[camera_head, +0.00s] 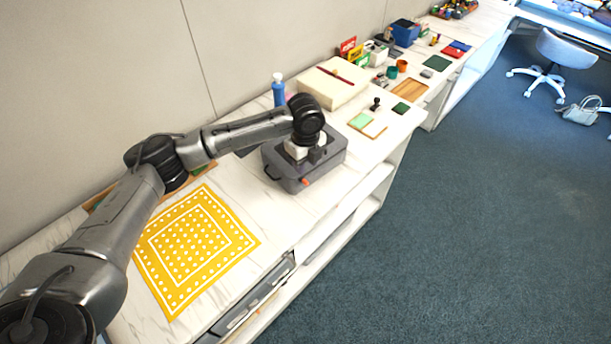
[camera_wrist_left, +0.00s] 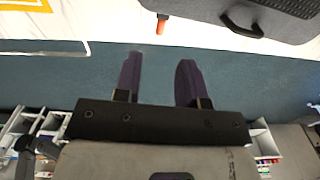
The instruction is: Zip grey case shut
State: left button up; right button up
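The grey case (camera_head: 284,175) lies on the white counter, its lid looking down flat. An orange zip pull (camera_head: 305,182) hangs at its front side. In the left wrist view the case (camera_wrist_left: 190,10) fills the top right, with its dark handle (camera_wrist_left: 243,24) and the orange pull (camera_wrist_left: 162,22) at its edge. My left gripper (camera_head: 318,156) is over the case in the head view and partly covers its top. In the left wrist view its two dark fingers (camera_wrist_left: 160,78) are apart with nothing between them, and the pull is just beyond their tips. My right gripper is not in view.
A yellow patterned cloth (camera_head: 193,248) lies on the near counter. A blue bottle (camera_head: 278,90) and a cream box (camera_head: 331,84) stand behind the case. A green-and-cream pad (camera_head: 367,124) and a stamp (camera_head: 375,104) lie to the right. Open floor (camera_head: 480,220) borders the counter's front edge.

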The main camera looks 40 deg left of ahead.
aim_at(306, 181)
pick_arm(q)
notch_tip(306, 181, down, 8)
jog(key=shift+r+p, duration=0.25)
jog(key=shift+p, duration=0.55)
jog(key=shift+c, duration=0.5)
grip_shut()
